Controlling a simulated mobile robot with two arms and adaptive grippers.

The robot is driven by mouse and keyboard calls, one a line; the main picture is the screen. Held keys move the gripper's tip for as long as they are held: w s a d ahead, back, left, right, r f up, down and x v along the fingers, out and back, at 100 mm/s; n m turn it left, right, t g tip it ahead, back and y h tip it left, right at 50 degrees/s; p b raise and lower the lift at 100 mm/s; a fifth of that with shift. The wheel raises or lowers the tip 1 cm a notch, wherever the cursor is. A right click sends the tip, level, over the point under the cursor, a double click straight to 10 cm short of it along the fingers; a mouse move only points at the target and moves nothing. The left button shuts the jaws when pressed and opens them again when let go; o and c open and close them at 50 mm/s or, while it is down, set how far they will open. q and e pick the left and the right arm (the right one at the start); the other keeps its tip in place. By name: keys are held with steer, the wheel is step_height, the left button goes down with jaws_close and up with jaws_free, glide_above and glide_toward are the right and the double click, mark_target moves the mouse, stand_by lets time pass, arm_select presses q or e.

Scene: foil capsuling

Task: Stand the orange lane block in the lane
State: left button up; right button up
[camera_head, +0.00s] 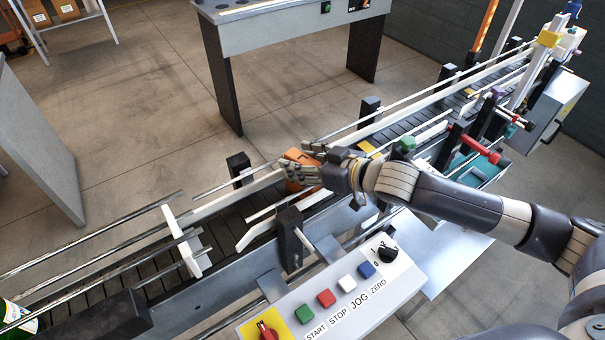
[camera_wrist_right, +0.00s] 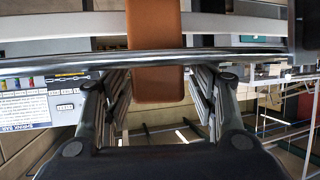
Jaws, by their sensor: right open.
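The orange lane block (camera_head: 299,157) is at the conveyor lane (camera_head: 236,222), near the middle of the head view. My right gripper (camera_head: 303,163) is open around it, with fingers on either side. In the right wrist view the block (camera_wrist_right: 155,72) looks like an upright orange-brown slab between the open fingers of my right gripper (camera_wrist_right: 160,92). A gap shows on each side of it there. The block's foot is partly hidden in the head view, so I cannot tell whether it rests on the belt. My left gripper is out of view.
Metal guide rails (camera_head: 95,227) and a white bracket (camera_head: 183,241) line the lane at left. A control panel (camera_head: 340,295) with coloured buttons stands in front. A green knob (camera_head: 407,143) and a red-handled clamp (camera_head: 480,150) are at right. A green bottle (camera_head: 14,316) is at lower left.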

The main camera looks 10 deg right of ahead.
jaws_close()
